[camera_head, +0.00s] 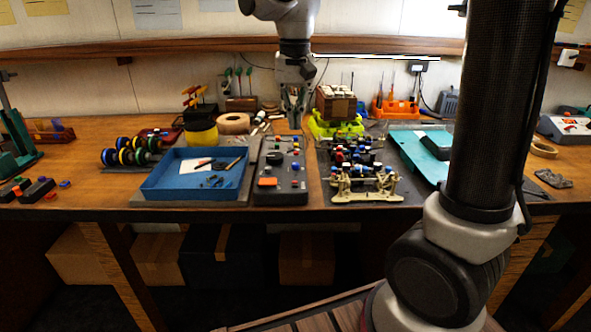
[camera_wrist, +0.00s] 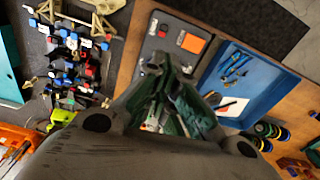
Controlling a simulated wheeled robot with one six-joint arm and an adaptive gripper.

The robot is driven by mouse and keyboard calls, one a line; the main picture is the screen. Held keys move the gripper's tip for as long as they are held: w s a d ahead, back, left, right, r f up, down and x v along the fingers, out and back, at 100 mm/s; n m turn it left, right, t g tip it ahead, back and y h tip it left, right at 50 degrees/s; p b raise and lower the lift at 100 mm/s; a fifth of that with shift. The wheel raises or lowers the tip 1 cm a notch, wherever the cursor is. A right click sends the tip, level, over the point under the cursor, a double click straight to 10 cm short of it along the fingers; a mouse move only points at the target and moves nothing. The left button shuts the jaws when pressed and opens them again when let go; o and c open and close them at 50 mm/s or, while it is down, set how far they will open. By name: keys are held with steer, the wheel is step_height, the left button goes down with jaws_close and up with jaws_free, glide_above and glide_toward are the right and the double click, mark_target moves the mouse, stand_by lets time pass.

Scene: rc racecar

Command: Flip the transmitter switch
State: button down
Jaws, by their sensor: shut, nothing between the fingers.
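The transmitter (camera_head: 281,188) is a long dark grey box with an orange rectangle and several small coloured knobs or switches on top. It lies on the workbench right of the blue tray. In the wrist view the transmitter (camera_wrist: 170,30) is at the top middle, partly hidden by my fingers. My gripper (camera_head: 294,112) points down above the transmitter's far end, shut and empty. In the wrist view my gripper (camera_wrist: 163,68) overlaps the transmitter's image. I cannot tell whether the fingertips touch it. Which switch is the one named cannot be made out.
The blue tray (camera_head: 160,192) with small tools is close on the left. The car chassis (camera_head: 360,192) with many coloured parts stands on a dark mat to the right. A yellow jar (camera_head: 201,134) stands behind the blue tray.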

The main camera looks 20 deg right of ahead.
mark_target(296, 182)
steer(key=shift+s+f+m, duration=0.1)
steer(key=shift+s+m, duration=0.05)
steer(key=shift+m, duration=0.25)
steer(key=shift+f, duration=0.1)
step_height(296, 182, down, 14)
steer(key=shift+d+r, duration=0.1)
stand_by(0.4)
steer(key=shift+d+f+g, duration=0.1)
steer(key=shift+f+g, duration=0.45)
steer(key=shift+g, duration=0.15)
steer(key=shift+f, duration=0.25)
